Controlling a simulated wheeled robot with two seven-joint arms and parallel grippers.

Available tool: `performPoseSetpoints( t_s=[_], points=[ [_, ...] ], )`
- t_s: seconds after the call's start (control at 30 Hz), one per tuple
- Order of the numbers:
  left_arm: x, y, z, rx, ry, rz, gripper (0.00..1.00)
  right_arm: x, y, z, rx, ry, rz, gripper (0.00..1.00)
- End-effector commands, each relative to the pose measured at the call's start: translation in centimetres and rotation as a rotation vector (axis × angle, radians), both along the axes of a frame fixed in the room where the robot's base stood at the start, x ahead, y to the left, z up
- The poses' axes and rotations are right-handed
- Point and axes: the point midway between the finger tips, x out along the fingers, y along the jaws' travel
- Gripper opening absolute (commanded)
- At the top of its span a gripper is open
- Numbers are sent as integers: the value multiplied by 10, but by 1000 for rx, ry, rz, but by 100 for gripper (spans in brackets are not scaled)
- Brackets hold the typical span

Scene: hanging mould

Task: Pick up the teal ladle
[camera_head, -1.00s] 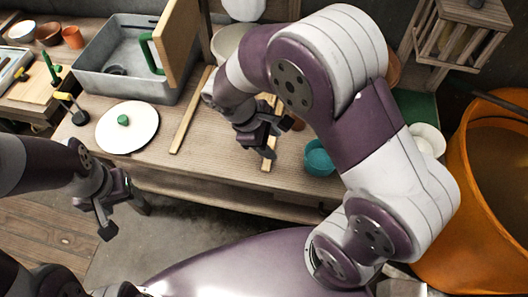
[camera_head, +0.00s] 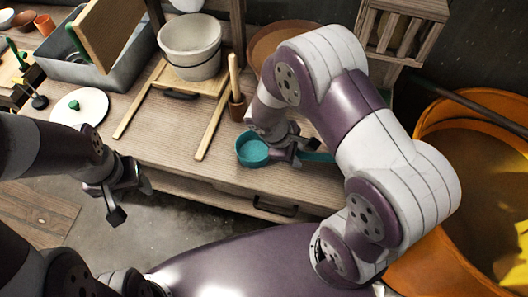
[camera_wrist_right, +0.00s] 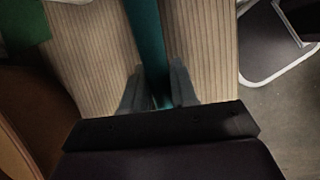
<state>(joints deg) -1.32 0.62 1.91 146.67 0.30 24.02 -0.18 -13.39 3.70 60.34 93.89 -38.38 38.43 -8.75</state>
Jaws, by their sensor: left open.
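The teal ladle (camera_head: 252,150) lies on the wooden worktop with its round bowl to the left and its handle (camera_head: 318,157) to the right. My right gripper (camera_head: 290,150) is down at the handle beside the bowl. In the right wrist view the teal handle (camera_wrist_right: 147,35) runs between the two fingers of my right gripper (camera_wrist_right: 159,85), which are close against its sides. The ladle looks level and at the worktop; I cannot see a gap below it. My left gripper (camera_head: 117,203) is open and empty, in front of the worktop's edge.
A white pot (camera_head: 190,47) stands on a wooden board behind. A brown cup (camera_head: 237,108) with a wooden handle is close behind the ladle. A white lid (camera_head: 80,107) and grey basin (camera_head: 125,70) are at left. A large orange tub (camera_head: 440,200) stands at right.

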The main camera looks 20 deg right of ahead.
Motion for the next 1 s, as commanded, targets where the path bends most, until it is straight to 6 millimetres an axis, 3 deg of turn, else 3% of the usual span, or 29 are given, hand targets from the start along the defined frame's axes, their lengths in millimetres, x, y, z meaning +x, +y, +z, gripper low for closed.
performPoseSetpoints(
  t_s=[0.4,0.67,1.0],
  points=[
    [0,0,0,0,0,0,60,1,0,4,0,-1,1,0],
    [0,0,3,0,0,0,60,1,0,43,1,-4,-1,0],
    [0,0,3,0,0,0,60,-72,34,89,1,-3,6,0]
  ],
)
